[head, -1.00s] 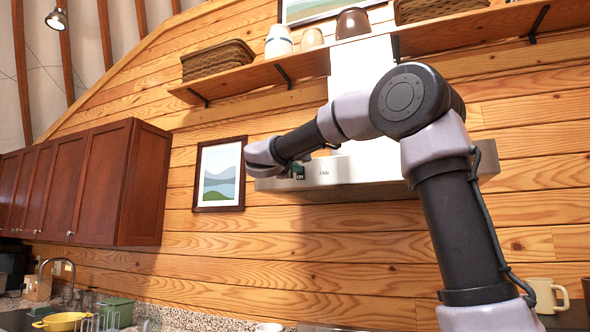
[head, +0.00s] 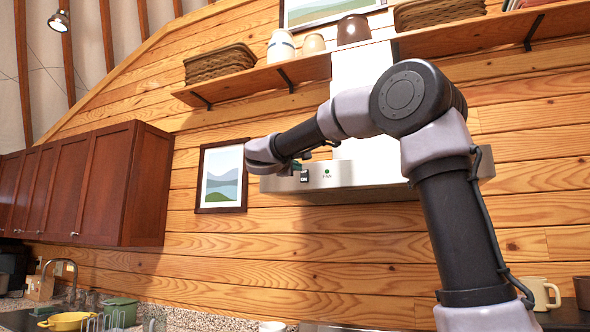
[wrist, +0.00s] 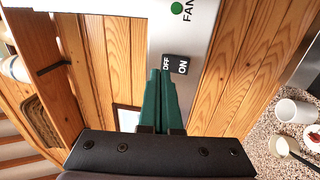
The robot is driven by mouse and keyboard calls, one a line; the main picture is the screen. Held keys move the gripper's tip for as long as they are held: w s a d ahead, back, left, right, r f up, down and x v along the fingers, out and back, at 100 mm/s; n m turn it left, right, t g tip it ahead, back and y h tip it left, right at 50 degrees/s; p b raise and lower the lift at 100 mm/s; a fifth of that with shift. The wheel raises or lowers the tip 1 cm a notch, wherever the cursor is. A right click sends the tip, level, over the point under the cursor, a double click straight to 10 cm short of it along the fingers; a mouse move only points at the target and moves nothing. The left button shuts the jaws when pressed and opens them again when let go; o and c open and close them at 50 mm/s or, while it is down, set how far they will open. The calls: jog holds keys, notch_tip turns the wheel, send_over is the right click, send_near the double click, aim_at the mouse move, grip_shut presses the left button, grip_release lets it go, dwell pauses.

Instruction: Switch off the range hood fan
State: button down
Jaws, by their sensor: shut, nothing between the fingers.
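The range hood (head: 350,178) is a pale metal band on the wood wall. On its front is a small black rocker switch (head: 304,177), marked OFF and ON in the wrist view (wrist: 182,66). A green dot (head: 327,172) labelled FAN sits beside the switch; it also shows in the wrist view (wrist: 177,8). My gripper (head: 296,168) is at the hood's left end, its green fingers shut and empty. In the wrist view my fingertips (wrist: 160,72) overlap the OFF end of the switch. I cannot tell whether they touch it, or which way the rocker tilts.
A framed picture (head: 221,176) hangs left of the hood, close to my wrist. A wooden shelf (head: 240,83) with baskets and jars runs above. Red-brown cabinets (head: 90,185) hang at the left. Mugs (head: 540,293) stand on the counter at lower right.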

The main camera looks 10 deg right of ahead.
jog(key=s+a+r, duration=0.1)
jog(key=s+a, duration=0.4)
jog(key=s, duration=0.3)
jog(key=shift+a+r, duration=0.15)
jog(key=shift+a, duration=0.1)
jog(key=s+d+f+m+g+y, duration=0.2)
jog(key=s+d+f+m+g, duration=0.25)
jog(key=f, duration=0.45)
jog(key=s+d+f+m+g+y, duration=0.1)
jog(key=s+d+f+g+y, duration=0.15)
jog(key=s+d+f, duration=0.5)
jog(key=s+f+m+g+y, duration=0.1)
jog(key=s+f+m+y, duration=0.3)
jog(key=f, duration=0.5)
jog(key=s+a+f+m+y, duration=0.1)
jog(key=s+f+m+y, duration=0.3)
jog(key=s+f, duration=0.5)
jog(key=shift+a+f+m+g, duration=0.3)
jog(key=shift+m+g, duration=0.1)
jog(key=shift+m, duration=0.45)
jog(key=shift+s, duration=0.1)
